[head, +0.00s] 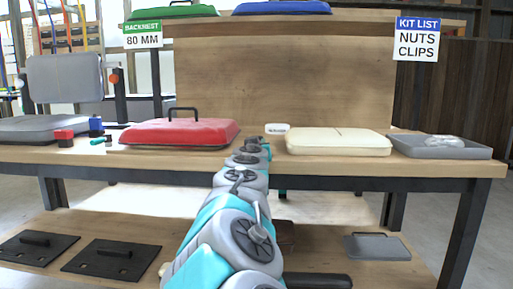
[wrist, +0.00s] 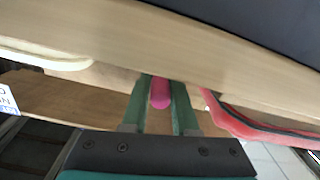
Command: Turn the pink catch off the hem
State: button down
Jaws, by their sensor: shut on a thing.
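The pink catch (wrist: 160,94) is a short, rounded piece. In the wrist view it sits between the two green fingers of my gripper (wrist: 162,84), which are shut on it. Its far end reaches the wooden surface beyond the fingertips, and I cannot tell how it is fixed there. No hem can be made out in either view. In the head view my arm stretches forward to the table (head: 340,167), between the red lid and the cream panel. The arm hides the fingertips and the catch there.
The red lid (head: 180,132) is left of my arm. The cream panel (head: 338,142) and a grey tray (head: 440,147) are to the right. A small white tag (head: 277,129) stands just beyond my gripper. Black plates (head: 110,259) lie on the lower shelf.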

jog(key=c, duration=1)
grip_release()
jog(key=shift+d+f, duration=0.1)
jog(key=shift+s, duration=0.4)
jog(key=s, duration=0.7)
jog(key=shift+a, duration=0.4)
